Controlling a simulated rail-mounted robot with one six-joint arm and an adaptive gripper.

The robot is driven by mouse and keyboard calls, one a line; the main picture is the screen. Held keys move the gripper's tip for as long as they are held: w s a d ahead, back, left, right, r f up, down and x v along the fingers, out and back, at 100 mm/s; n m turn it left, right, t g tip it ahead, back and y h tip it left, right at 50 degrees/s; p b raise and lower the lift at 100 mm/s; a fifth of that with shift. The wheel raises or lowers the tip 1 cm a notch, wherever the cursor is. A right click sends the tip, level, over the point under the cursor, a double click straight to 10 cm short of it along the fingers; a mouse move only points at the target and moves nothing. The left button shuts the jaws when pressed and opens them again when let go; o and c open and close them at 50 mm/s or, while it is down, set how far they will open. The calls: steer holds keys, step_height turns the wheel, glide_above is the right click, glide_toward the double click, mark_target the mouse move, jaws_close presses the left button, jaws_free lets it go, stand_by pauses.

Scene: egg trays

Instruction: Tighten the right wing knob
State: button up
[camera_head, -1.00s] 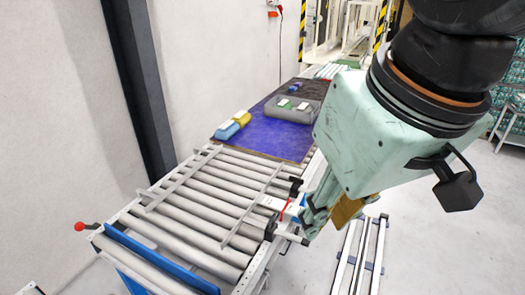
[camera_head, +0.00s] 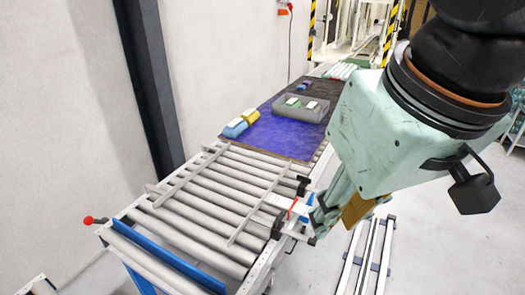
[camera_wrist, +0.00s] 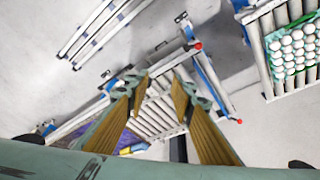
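Two black wing knobs stand along the right side of the roller conveyor in the head view: a farther one (camera_head: 303,185) and a nearer one (camera_head: 277,228). Between them is a white part with a red mark (camera_head: 292,208). I cannot tell which knob the task calls right. My gripper (camera_head: 317,222) is beside this spot, just to its right, and seems apart from both knobs. In the wrist view my gripper (camera_wrist: 158,84) is open, its two tan-padded fingers spread and nothing held between them. Dark parts by the left finger are too small to identify.
The roller conveyor (camera_head: 215,192) carries two light guide rails. A red-ended lever (camera_head: 88,220) sticks out at its left. Beyond is a blue mat (camera_head: 262,134) with a grey bin (camera_head: 301,108). Metal rails (camera_head: 364,258) lie right of the conveyor. Egg trays (camera_wrist: 292,48) show in the wrist view.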

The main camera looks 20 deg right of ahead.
steer(key=shift+w, duration=0.15)
steer(key=n+g+p, duration=0.4)
steer(key=n+p, duration=0.2)
steer(key=n, duration=0.2)
glide_above(304, 181)
step_height(304, 181, down, 25)
steer(key=shift+w+d+f, duration=0.15)
steer(key=shift+w+f, duration=0.2)
steer(key=shift+f, duration=0.05)
steer(key=shift+f, duration=0.15)
steer(key=shift+f, duration=6.75)
